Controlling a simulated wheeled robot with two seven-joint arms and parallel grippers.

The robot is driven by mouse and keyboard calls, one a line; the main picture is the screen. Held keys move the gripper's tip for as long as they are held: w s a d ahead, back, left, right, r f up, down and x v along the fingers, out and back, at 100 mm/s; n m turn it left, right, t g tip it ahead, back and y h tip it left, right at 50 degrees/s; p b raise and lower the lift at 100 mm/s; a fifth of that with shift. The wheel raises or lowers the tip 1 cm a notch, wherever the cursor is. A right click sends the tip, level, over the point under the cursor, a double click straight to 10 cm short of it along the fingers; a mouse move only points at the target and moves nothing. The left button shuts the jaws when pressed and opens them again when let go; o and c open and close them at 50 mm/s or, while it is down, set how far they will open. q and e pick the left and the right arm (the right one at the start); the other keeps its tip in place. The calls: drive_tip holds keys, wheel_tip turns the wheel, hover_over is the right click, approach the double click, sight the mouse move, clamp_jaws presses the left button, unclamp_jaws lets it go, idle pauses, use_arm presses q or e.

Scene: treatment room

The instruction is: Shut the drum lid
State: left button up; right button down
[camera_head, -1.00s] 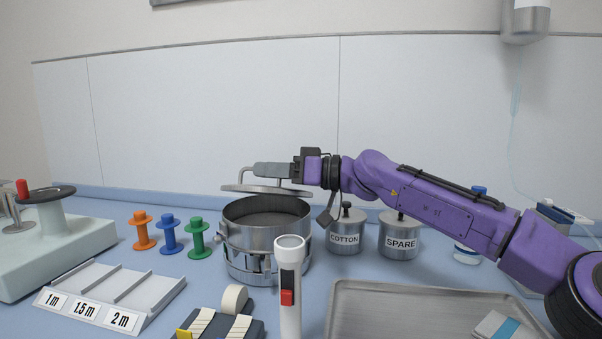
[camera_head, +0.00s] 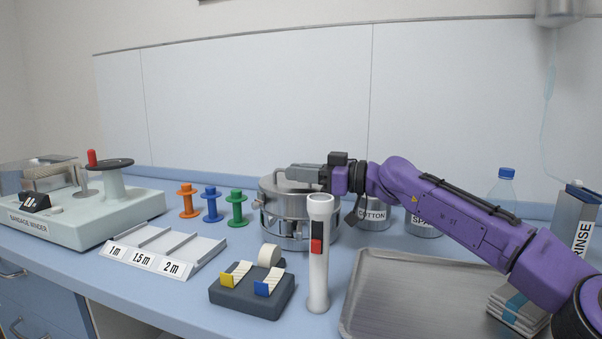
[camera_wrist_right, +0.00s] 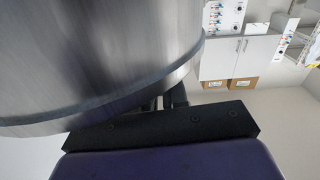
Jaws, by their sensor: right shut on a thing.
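The steel drum (camera_head: 275,226) stands on the blue counter, left of the middle in the head view. Its round lid (camera_head: 272,184) lies low and about level over the drum's mouth; I cannot tell if it is fully seated. My right gripper (camera_head: 292,172) is at the top of the lid, shut on its handle, which the fingers mostly hide. In the right wrist view, curved brushed steel (camera_wrist_right: 90,60) fills the upper left, close to the gripper. My left gripper is not in view.
A white torch (camera_head: 318,265) stands in front of the drum. A dark block with tape (camera_head: 250,295) is front left, a steel tray (camera_head: 400,300) front right. Coloured spools (camera_head: 212,207) stand to the left. Cotton (camera_head: 373,213) and spare canisters (camera_head: 422,226) stand behind my right arm.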

drive_tip(key=shift+f, duration=0.2)
drive_tip(key=c, duration=1.2)
unclamp_jaws()
drive_tip(key=v, duration=1)
drive_tip(key=shift+d+b, duration=0.3)
drive_tip(key=shift+b, duration=0.1)
